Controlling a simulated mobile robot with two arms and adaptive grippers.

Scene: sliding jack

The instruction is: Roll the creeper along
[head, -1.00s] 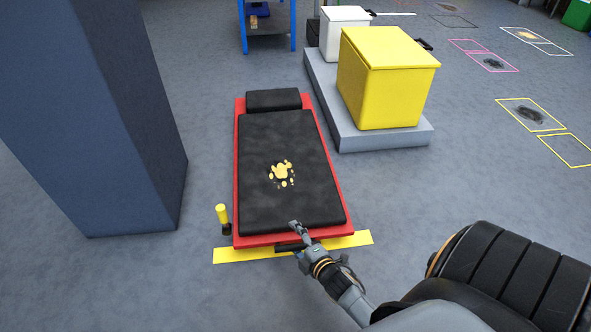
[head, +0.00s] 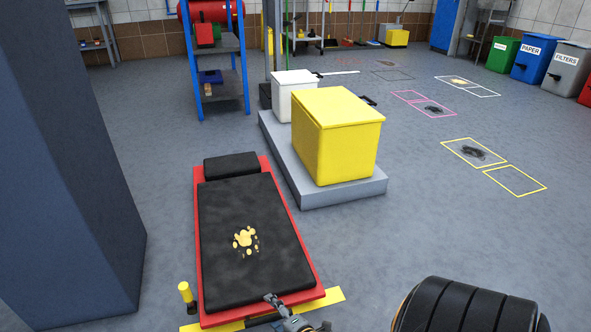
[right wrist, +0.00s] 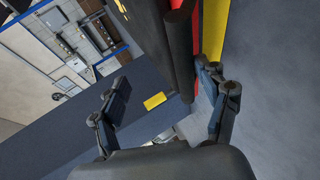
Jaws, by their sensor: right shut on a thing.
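The creeper (head: 250,205) lies flat on the floor in the head view. It has a red frame, a black pad with a yellow splotch, and a black headrest (head: 231,165) at its far end. My right gripper (head: 275,299) is at its near edge, by a dark bar. In the right wrist view my right gripper (right wrist: 163,75) has its fingers on either side of a dark bar (right wrist: 180,60), beside the red frame. It is shut on this bar, which looks like the creeper's handle. Finger contact is partly hidden. My left gripper is not in view.
A small yellow-topped post (head: 185,291) stands at left. A blue-grey pillar (head: 70,190) is further left. A grey platform (head: 345,193) with a yellow bin (head: 335,145) stands at right. Floor beyond the headrest looks clear.

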